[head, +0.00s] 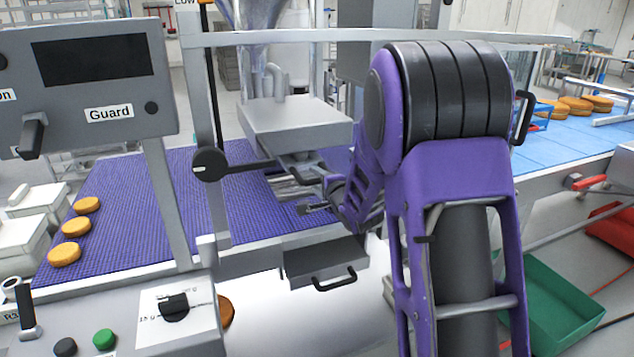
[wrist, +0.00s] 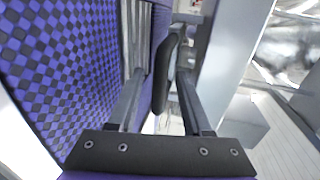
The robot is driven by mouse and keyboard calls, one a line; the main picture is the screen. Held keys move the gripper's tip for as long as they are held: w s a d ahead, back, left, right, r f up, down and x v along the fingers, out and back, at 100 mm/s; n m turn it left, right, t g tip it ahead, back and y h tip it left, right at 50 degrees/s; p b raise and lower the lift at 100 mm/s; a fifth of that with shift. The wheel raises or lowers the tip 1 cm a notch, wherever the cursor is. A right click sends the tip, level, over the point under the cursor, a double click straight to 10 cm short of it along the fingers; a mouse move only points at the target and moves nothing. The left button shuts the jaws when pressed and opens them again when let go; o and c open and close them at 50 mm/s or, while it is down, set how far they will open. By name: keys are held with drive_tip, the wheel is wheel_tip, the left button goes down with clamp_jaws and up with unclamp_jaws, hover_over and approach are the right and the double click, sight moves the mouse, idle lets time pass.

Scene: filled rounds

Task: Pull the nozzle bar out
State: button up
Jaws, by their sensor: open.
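The nozzle bar seems to be the grey metal bar (head: 290,177) under the hopper's block, above the purple belt; my arm partly hides it in the head view. In the wrist view a black handle (wrist: 170,72) stands between my gripper's fingers, with grey metal (wrist: 188,18) behind it. My gripper (wrist: 160,90) is open, with one finger on each side of the handle. I cannot tell whether either finger touches it. In the head view my gripper (head: 318,195) is small and partly hidden by my wrist.
A black-knobbed lever (head: 210,163) sticks out left of the block. A grey drawer with a black handle (head: 335,279) hangs below the belt edge. The purple belt (head: 130,210) carries orange rounds (head: 70,226) at left. A guard panel (head: 90,75) stands at front left.

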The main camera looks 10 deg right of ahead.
clamp_jaws()
idle(1.4)
